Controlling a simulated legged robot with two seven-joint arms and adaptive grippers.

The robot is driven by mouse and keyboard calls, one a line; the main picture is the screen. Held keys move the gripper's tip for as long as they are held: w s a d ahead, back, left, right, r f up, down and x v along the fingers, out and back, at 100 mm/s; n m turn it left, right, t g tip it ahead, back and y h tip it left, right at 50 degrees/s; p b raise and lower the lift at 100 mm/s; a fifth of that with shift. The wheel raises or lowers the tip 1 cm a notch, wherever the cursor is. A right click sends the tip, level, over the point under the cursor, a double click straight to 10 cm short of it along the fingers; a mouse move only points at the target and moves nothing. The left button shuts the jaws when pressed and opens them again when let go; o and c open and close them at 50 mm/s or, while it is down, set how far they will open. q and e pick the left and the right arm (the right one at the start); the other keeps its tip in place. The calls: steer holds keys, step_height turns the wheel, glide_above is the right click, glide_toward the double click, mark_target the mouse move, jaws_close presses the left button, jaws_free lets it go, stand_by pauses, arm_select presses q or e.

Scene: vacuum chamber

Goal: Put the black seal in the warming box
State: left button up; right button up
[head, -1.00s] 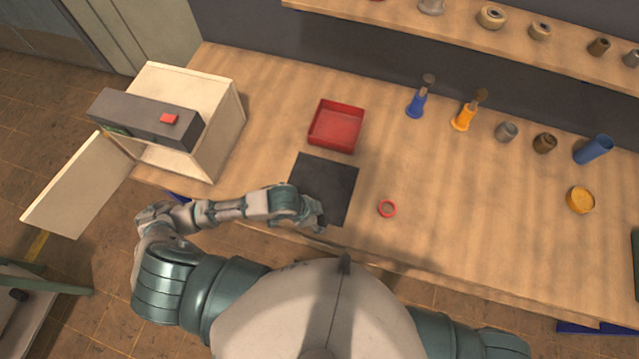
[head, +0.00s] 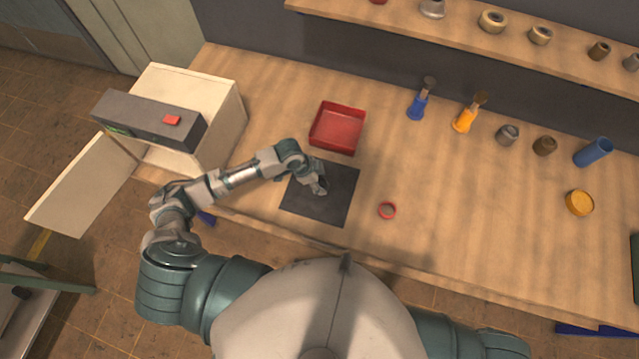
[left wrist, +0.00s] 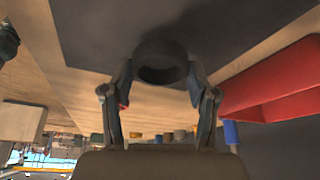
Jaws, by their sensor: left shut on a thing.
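The black seal (left wrist: 162,62) is a dark ring, held between the two fingers of my left gripper (left wrist: 162,80) in the left wrist view. In the head view my left gripper (head: 319,186) is over the dark mat (head: 336,211), and the seal is hard to make out against it. I cannot tell how high the seal is above the mat. The warming box (head: 222,115) is a cream box at the table's left end, with a grey panel (head: 150,118) on it. Its door (head: 82,187) stands open to the left. My right gripper is not in view.
The table's front middle is mostly clear.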

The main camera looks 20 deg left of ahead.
arm_select(q)
steer(key=shift+f, duration=1.35)
steer(key=o, duration=0.8)
steer(key=shift+o, duration=0.2)
